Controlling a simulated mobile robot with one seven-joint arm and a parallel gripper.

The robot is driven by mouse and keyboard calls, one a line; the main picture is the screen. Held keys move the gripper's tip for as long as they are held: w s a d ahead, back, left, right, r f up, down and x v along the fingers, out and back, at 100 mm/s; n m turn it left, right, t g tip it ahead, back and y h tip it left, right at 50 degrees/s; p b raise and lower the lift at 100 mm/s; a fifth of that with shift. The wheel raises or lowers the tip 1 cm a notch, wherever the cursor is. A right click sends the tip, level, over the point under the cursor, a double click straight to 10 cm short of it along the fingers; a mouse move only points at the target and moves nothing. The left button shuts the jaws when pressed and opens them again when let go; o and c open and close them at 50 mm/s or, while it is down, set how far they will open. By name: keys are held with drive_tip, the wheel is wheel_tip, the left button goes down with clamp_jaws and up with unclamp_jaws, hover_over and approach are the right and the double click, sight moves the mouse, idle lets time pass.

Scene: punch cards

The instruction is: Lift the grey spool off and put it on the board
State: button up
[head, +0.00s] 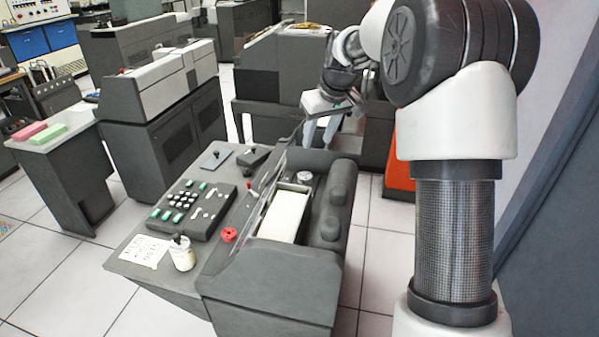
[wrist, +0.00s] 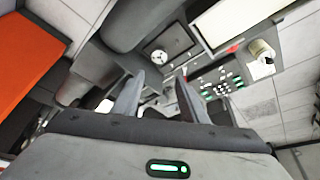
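A small round grey and white part (head: 304,177), which looks like the grey spool, sits in the machine's top behind the card tray. It also shows as a round disc in a dark square recess in the wrist view (wrist: 170,57). I cannot tell for certain which surface is the board; the desk top (head: 205,262) around the keyboard is a flat grey one. My gripper (head: 322,135) hangs above and beyond the machine's far end, apart from the spool. In the wrist view its two fingers (wrist: 158,97) are spread with nothing held between them.
The keyboard (head: 190,208), a red ring-like part (head: 229,235), a jar (head: 182,254) and a paper sheet (head: 145,251) lie on the desk. A cream card stack (head: 284,214) and dark rounded covers (head: 335,205) flank the spool. An orange panel (head: 400,160) stands behind.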

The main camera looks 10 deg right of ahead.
hover_over(306, 177)
drive_tip(key=s, duration=0.2)
drive_tip(key=f, duration=1.1)
drive_tip(key=shift+d+f, duration=0.25)
drive_tip(key=shift+d, duration=0.05)
drive_tip(key=x, duration=0.5)
drive_tip(key=shift+s+d+f, duration=0.15)
drive_tip(key=shift+f, duration=0.05)
drive_tip(key=c, duration=0.7)
drive_tip(key=shift+o, duration=0.2)
drive_tip(key=shift+r, duration=0.1)
wheel_tip(306, 177, up, 14)
drive_tip(key=p, duration=0.3)
